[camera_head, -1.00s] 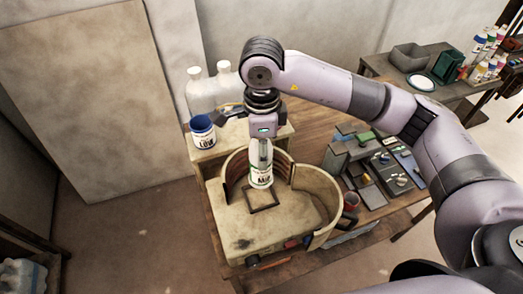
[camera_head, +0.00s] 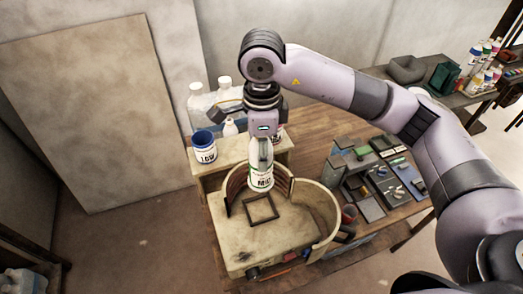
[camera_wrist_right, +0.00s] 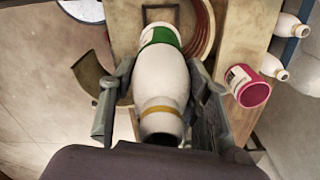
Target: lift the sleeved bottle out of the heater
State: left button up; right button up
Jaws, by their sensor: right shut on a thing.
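The sleeved bottle (camera_head: 261,177) is white with a green band and a printed label. My right gripper (camera_head: 260,150) is shut on its upper part and holds it roughly upright. The right wrist view shows the bottle (camera_wrist_right: 162,75) between the two fingers. The heater (camera_head: 233,222) is a worn beige box with a curved wall around its back and right. A dark square frame (camera_head: 275,203) lies on its top. The bottle's base appears above this frame, clear of it. My left gripper is not in view.
A blue-rimmed labelled pot (camera_head: 203,150) and white jugs (camera_head: 225,93) stand behind the heater. Trays of small parts (camera_head: 380,180) lie to its right on the wooden table.

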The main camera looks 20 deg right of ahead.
jog(key=shift+s, duration=0.1)
jog(key=s+a+b, duration=0.1)
jog(key=s+a, duration=0.2)
jog(key=s, duration=0.9)
jog(key=shift+s+a+b, duration=0.2)
jog(key=shift+a+b, duration=0.1)
jog(key=shift+b, duration=0.05)
dwell(0.7)
